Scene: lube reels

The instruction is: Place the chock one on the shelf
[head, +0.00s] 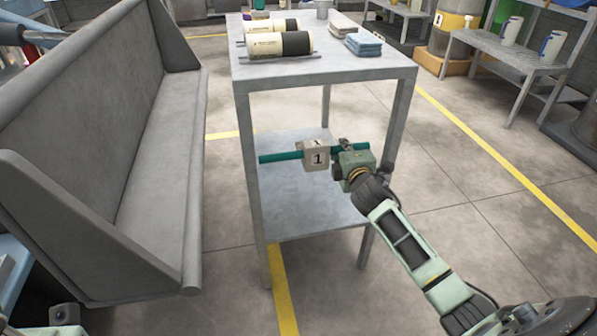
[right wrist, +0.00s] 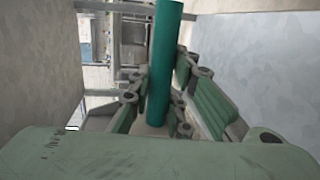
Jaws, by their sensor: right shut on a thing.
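Chock one (head: 317,157) is a beige block marked "1" with a green rod through it. My right gripper (head: 344,150) is shut on the green rod, just right of the block. In the right wrist view the green rod (right wrist: 163,60) runs between the fingers (right wrist: 155,110); I cannot make out the block there. In the head view the chock appears over the grey lower shelf (head: 290,205) of the metal table, under its top. A gap seems to separate it from the shelf surface. My left gripper is not in view.
The table top (head: 350,68) carries two black-and-cream cylinders (head: 280,44) and folded cloths (head: 363,44). Table legs (head: 252,180) frame the shelf. A grey bench (head: 150,180) stands close on the left. Another table (head: 500,50) is at the back right. The shelf surface looks bare.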

